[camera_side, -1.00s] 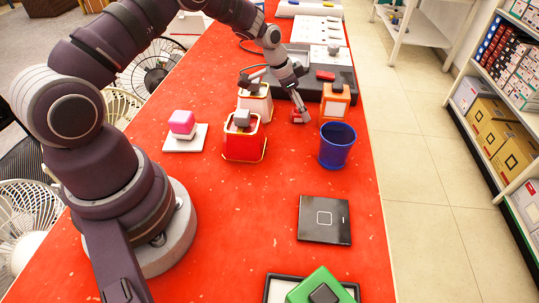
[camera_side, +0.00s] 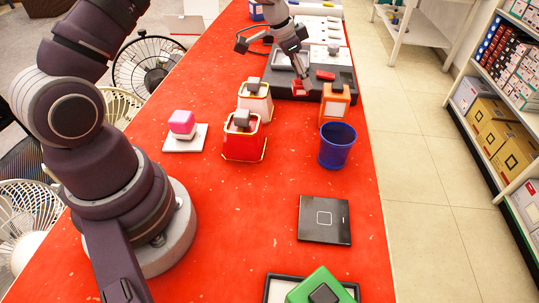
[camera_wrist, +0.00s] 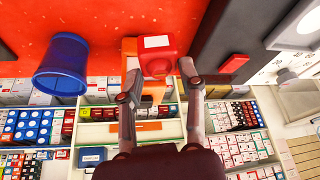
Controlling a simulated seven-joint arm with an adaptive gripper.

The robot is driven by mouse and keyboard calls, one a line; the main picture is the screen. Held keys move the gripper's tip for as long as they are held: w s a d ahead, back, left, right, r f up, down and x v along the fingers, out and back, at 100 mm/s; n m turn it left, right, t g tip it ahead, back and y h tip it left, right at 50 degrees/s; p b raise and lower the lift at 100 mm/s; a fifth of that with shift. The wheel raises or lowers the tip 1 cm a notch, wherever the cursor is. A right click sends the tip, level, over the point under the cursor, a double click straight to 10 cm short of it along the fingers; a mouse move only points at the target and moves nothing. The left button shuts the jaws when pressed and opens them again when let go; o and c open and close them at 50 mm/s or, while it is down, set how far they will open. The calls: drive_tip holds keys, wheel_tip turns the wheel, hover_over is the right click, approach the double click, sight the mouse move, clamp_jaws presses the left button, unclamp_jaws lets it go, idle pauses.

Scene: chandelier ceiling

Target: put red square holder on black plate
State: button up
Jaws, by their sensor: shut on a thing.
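My gripper (camera_side: 302,88) is shut on a small red piece (camera_wrist: 157,54) with a white rectangular face. In the side view it is above the table, behind the orange holder and in front of the dark tray. In the wrist view the piece sits between the two fingertips. A larger red square holder (camera_side: 239,149) with pale edging and a grey block in its top stands mid-table, apart from the gripper. The flat black plate (camera_side: 325,232) with a light square outline lies nearer the camera, empty.
An orange holder (camera_side: 335,106) and a blue cup (camera_side: 337,146) stand at the right. A white holder (camera_side: 255,104) stands behind the red one. A dark tray (camera_side: 347,79) lies farther back.

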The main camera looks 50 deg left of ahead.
sight(326, 229)
drive_tip(key=shift+s+d+r+m, duration=0.15)
drive_tip(key=shift+d+r+m, duration=0.05)
drive_tip(key=shift+r, duration=0.3)
drive_tip(key=shift+s+d+r+m, duration=0.15)
drive_tip(key=shift+r+m, duration=0.05)
drive_tip(key=shift+r, duration=0.3)
drive_tip(key=s+d+f+m+g, duration=0.1)
drive_tip(key=s+d+m+g, duration=0.1)
drive_tip(key=s+d+m, duration=0.2)
drive_tip(key=s+d+f+m+g+h, duration=0.1)
drive_tip(key=s+d+m+g, duration=0.1)
drive_tip(key=s+d+m, duration=0.3)
drive_tip(key=s+d+f+m+g+h, duration=0.1)
drive_tip(key=s+d+m+g, duration=0.2)
drive_tip(key=s+m, duration=0.7)
drive_tip(key=s+d, duration=0.1)
drive_tip(key=s, duration=0.6)
drive_tip(key=shift+d+f+m, duration=0.25)
drive_tip(key=shift+f+m, duration=0.05)
drive_tip(key=w+d, duration=0.2)
drive_tip(key=w, duration=0.2)
drive_tip(key=w+d+f, duration=0.1)
drive_tip(key=w+d, duration=0.2)
drive_tip(key=w, duration=0.1)
drive_tip(key=w+d, duration=0.3)
drive_tip(key=w, duration=0.1)
drive_tip(key=shift+d+f, duration=0.15)
drive_tip(key=shift+f, duration=0.1)
drive_tip(key=shift+w+f, duration=0.2)
drive_tip(key=shift+f, duration=1.55)
